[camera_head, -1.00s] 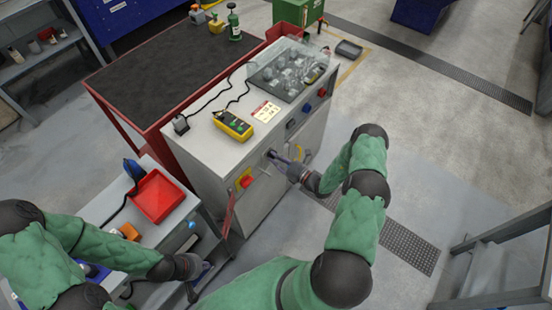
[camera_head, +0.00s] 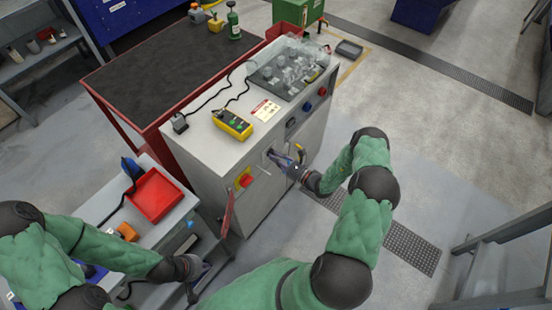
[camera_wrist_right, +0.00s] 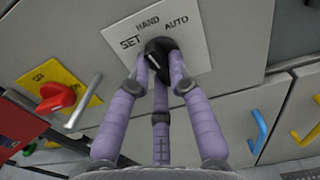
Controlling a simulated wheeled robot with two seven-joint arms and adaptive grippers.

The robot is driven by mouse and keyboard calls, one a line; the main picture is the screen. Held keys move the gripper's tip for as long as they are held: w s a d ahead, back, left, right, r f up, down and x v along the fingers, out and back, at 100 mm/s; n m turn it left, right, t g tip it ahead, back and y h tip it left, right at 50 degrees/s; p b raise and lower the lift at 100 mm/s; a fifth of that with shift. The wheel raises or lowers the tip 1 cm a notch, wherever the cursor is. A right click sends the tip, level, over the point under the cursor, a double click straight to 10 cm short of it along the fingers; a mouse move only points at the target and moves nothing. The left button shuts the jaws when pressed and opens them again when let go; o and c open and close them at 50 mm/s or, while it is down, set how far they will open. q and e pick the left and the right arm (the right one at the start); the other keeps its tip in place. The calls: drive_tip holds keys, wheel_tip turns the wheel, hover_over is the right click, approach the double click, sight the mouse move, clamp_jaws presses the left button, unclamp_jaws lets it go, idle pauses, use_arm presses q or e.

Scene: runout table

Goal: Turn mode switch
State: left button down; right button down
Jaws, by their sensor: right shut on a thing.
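The mode switch is a black knob (camera_wrist_right: 158,60) on a white plate (camera_wrist_right: 195,30) marked SET, HAND and AUTO, seen in the right wrist view. The plate is on the front of a grey machine cabinet (camera_head: 220,150). My right gripper (camera_wrist_right: 160,75) is shut on the knob, with its purple fingers around it. The fingers partly cover the knob, so I cannot tell which mark it points to. In the head view my right gripper (camera_head: 276,157) is at the cabinet front. My left gripper (camera_head: 205,270) is low beside the side bench, its fingers unclear.
A red rotary switch (camera_wrist_right: 55,97) on a yellow plate is left of the mode switch. Blue (camera_wrist_right: 258,130) and yellow (camera_wrist_right: 305,125) handles are to its right. A yellow pendant (camera_head: 233,125) lies on the cabinet top. A red tray (camera_head: 156,195) sits on the side bench.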

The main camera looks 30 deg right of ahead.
drive_tip(key=shift+d+f+n+b, duration=0.1)
drive_tip(key=shift+n+b, duration=0.45)
drive_tip(key=shift+n, duration=3.15)
drive_tip(key=c, duration=1.1)
unclamp_jaws()
drive_tip(key=shift+c, duration=0.2)
drive_tip(key=v, duration=1.2)
drive_tip(key=shift+f, duration=0.1)
